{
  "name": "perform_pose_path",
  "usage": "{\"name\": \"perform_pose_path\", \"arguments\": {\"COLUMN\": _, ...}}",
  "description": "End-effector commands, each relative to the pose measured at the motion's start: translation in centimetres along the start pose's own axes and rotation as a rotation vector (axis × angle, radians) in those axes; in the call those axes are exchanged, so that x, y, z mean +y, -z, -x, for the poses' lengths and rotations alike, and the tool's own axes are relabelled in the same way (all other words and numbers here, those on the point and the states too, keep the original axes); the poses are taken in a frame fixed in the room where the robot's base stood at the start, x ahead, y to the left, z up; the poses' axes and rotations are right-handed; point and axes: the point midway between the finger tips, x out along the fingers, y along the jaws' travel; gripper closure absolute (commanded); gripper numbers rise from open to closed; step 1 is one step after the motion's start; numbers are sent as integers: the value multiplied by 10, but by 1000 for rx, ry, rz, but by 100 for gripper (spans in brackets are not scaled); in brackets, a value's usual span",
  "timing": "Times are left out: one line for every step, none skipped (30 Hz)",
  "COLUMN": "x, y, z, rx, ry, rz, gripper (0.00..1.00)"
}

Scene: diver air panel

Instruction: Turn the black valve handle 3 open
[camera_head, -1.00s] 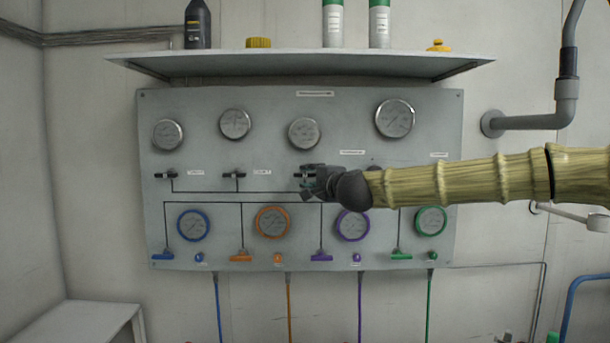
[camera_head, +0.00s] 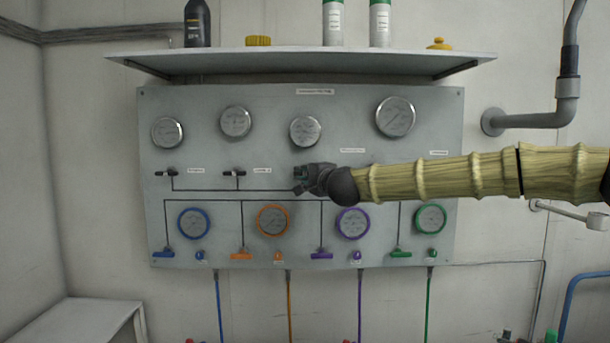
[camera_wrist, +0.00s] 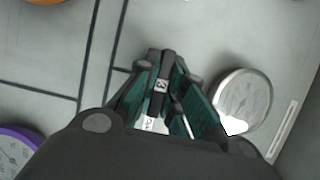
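The black valve handle 3 (camera_wrist: 161,88) shows in the wrist view as a slim bar with a small white "3" label. It lies between the green-padded fingers of my gripper (camera_wrist: 165,80). The fingers stand on both sides of it with a narrow gap showing on the right, so they look open around it. In the head view my gripper (camera_head: 303,180) is at the panel below the third upper gauge and largely hides the handle.
The grey panel (camera_head: 215,160) carries two more black handles, (camera_head: 166,173) and (camera_head: 234,173), to the left. Gauges sit above, and coloured gauges and valves below. A shelf (camera_head: 300,66) with bottles juts out above. A grey pipe (camera_head: 535,122) is at right.

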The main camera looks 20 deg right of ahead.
Motion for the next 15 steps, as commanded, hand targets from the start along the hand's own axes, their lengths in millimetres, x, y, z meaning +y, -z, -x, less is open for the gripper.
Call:
{"name": "perform_pose_path", "arguments": {"x": 0, "y": 0, "z": 0, "rx": 0, "ry": -1, "rz": 0, "gripper": 100}}
{"name": "perform_pose_path", "arguments": {"x": 0, "y": 0, "z": 0, "rx": 0, "ry": -1, "rz": 0, "gripper": 100}}
{"name": "perform_pose_path", "arguments": {"x": 0, "y": 0, "z": 0, "rx": 0, "ry": -1, "rz": 0, "gripper": 100}}
{"name": "perform_pose_path", "arguments": {"x": 0, "y": 0, "z": 0, "rx": 0, "ry": -1, "rz": 0, "gripper": 100}}
{"name": "perform_pose_path", "arguments": {"x": 0, "y": 0, "z": 0, "rx": 0, "ry": -1, "rz": 1, "gripper": 100}}
{"name": "perform_pose_path", "arguments": {"x": 0, "y": 0, "z": 0, "rx": 0, "ry": -2, "rz": 3, "gripper": 100}}
{"name": "perform_pose_path", "arguments": {"x": 0, "y": 0, "z": 0, "rx": 0, "ry": -3, "rz": 5, "gripper": 100}}
{"name": "perform_pose_path", "arguments": {"x": 0, "y": 0, "z": 0, "rx": 0, "ry": -4, "rz": 8, "gripper": 100}}
{"name": "perform_pose_path", "arguments": {"x": -1, "y": 0, "z": 0, "rx": 0, "ry": -7, "rz": 14, "gripper": 100}}
{"name": "perform_pose_path", "arguments": {"x": -1, "y": 0, "z": 0, "rx": 0, "ry": -9, "rz": 20, "gripper": 100}}
{"name": "perform_pose_path", "arguments": {"x": -2, "y": 0, "z": 0, "rx": 0, "ry": -12, "rz": 27, "gripper": 100}}
{"name": "perform_pose_path", "arguments": {"x": -2, "y": 0, "z": 0, "rx": 0, "ry": -18, "rz": 40, "gripper": 100}}
{"name": "perform_pose_path", "arguments": {"x": -3, "y": 0, "z": 0, "rx": 0, "ry": -23, "rz": 51, "gripper": 100}}
{"name": "perform_pose_path", "arguments": {"x": -3, "y": 0, "z": 0, "rx": 0, "ry": -28, "rz": 64, "gripper": 100}}
{"name": "perform_pose_path", "arguments": {"x": -4, "y": 0, "z": 0, "rx": 0, "ry": -36, "rz": 82, "gripper": 100}}
